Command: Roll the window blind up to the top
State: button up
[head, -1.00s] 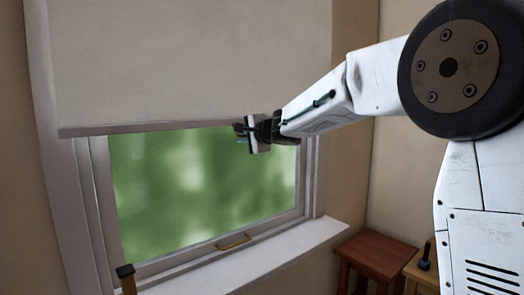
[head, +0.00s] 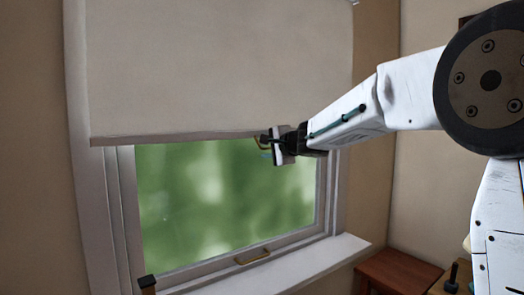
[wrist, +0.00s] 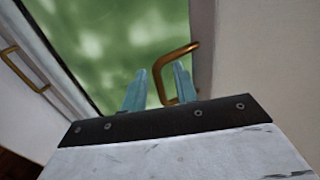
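The beige window blind (head: 220,75) hangs partly down, covering the upper part of the window. Its straight bottom bar (head: 180,137) crosses above a green pane. My gripper (head: 265,146) is at the blind's lower edge, right of its middle. In the wrist view, the blind (wrist: 270,60) is at the right, and a brass pull handle (wrist: 181,51) sticks out from its edge. My gripper's two bluish fingers (wrist: 160,78) stand apart, with the handle's outer bar between them. The right finger overlaps the handle's loop. I cannot tell whether either finger touches it.
The window pane (head: 215,200) has a second brass handle (head: 252,257) on its lower frame. A white sill (head: 325,260) runs below. A reddish wooden stool (head: 400,270) stands at lower right, beside a lighter wooden piece with a dark knobbed object (head: 451,278).

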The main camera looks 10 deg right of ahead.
aim_at(268, 148)
jog(key=v, duration=0.6)
jog(key=shift+s+d+r, duration=0.1)
jog(key=shift+s, duration=0.3)
